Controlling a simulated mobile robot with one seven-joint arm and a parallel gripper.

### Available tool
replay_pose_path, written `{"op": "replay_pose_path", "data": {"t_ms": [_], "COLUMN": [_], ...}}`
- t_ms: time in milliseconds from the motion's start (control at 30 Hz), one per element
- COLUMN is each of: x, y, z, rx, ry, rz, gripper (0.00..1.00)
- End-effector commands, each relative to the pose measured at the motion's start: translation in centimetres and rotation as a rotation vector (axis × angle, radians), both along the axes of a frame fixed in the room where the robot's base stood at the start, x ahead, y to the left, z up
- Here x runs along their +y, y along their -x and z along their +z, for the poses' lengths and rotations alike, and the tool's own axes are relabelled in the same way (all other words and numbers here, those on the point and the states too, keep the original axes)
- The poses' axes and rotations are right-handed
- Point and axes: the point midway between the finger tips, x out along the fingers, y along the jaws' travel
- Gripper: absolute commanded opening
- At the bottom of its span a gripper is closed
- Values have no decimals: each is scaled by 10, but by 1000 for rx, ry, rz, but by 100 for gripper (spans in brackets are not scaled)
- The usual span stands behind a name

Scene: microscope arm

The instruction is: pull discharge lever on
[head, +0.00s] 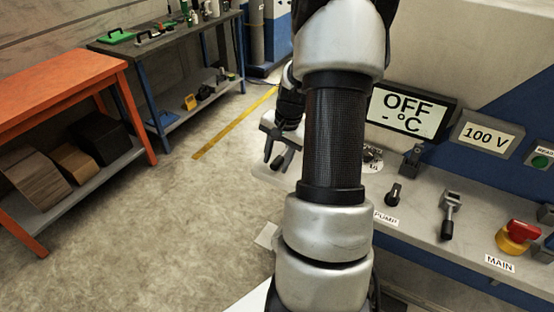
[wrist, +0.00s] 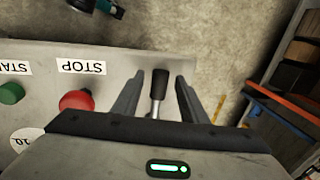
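A lever with a black grip and a bright metal stem (wrist: 158,85) stands at the edge of the grey panel in the wrist view. My gripper (wrist: 160,76) is open, with one finger on each side of the lever. Gaps show between the lever and both fingers, and the base of the stem is hidden by my gripper body. No label for this lever is readable. In the head view my gripper (head: 276,147) is at the far left end of the panel, partly hidden behind my arm.
A red STOP button (wrist: 76,102) and a green button (wrist: 11,93) sit left of my gripper. Along the panel are another lever (head: 449,217), a pump knob (head: 394,195) and a red main switch (head: 523,231). A display (head: 409,112) reads OFF. Open floor (head: 190,220) lies left.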

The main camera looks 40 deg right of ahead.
Motion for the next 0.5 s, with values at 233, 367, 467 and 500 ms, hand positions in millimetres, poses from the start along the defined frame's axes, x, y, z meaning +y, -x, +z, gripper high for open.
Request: {"op": "replay_pose_path", "data": {"t_ms": [233, 367, 467, 500], "x": [0, 0, 0, 0], "y": [0, 0, 0, 0], "z": [0, 0, 0, 0], "rx": [0, 0, 0, 0], "ry": [0, 0, 0, 0], "rz": [0, 0, 0, 0], "gripper": [28, 6, 0, 0]}}
